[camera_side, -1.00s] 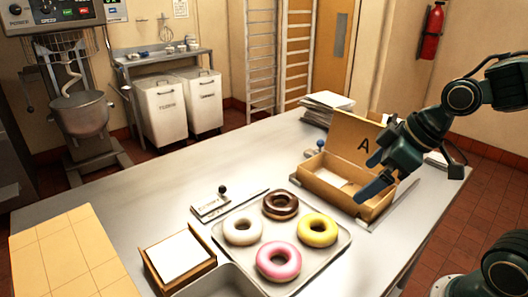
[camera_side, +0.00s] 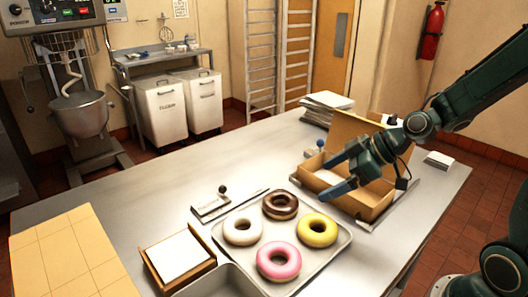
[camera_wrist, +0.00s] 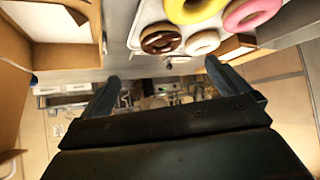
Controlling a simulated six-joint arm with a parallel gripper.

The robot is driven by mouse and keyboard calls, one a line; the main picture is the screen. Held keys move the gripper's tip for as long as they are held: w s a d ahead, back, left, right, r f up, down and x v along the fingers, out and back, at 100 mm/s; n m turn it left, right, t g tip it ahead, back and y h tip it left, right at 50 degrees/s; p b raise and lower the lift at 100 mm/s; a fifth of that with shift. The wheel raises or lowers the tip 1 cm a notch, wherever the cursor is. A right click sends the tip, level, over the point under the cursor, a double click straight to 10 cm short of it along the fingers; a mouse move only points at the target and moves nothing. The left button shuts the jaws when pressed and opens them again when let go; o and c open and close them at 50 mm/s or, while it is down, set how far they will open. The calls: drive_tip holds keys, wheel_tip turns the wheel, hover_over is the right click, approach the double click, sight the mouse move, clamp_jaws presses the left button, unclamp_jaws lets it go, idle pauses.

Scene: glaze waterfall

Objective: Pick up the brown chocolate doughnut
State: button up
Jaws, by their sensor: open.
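The brown chocolate doughnut (camera_side: 280,205) lies at the back of a metal tray (camera_side: 338,247), with white, yellow and pink doughnuts around it. In the wrist view the brown doughnut (camera_wrist: 160,39) shows near the top, with pale streaks on its glaze. My gripper (camera_side: 331,174) is open and empty. In the side view it is in front of the open cardboard box, to the right of the brown doughnut and apart from it. In the wrist view the two fingers of my gripper (camera_wrist: 163,78) are spread wide with nothing between them.
The open cardboard box (camera_side: 375,201) stands behind and beside my gripper. The white (camera_side: 243,230), yellow (camera_side: 318,230) and pink (camera_side: 279,261) doughnuts share the tray. A small box of paper (camera_side: 180,256) is front left. The table's left middle (camera_side: 130,205) is clear.

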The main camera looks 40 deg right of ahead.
drive_tip(key=shift+w+f, duration=0.1)
approach(285, 201)
drive_tip(key=shift+w+a+f, duration=0.45)
drive_tip(key=shift+a+f, duration=0.1)
drive_tip(key=shift+a, duration=0.15)
drive_tip(key=shift+w+a+f, duration=0.5)
drive_tip(key=shift+a, duration=0.15)
drive_tip(key=shift+x, duration=2.6)
drive_tip(key=shift+a, duration=0.1)
drive_tip(key=c, duration=0.9)
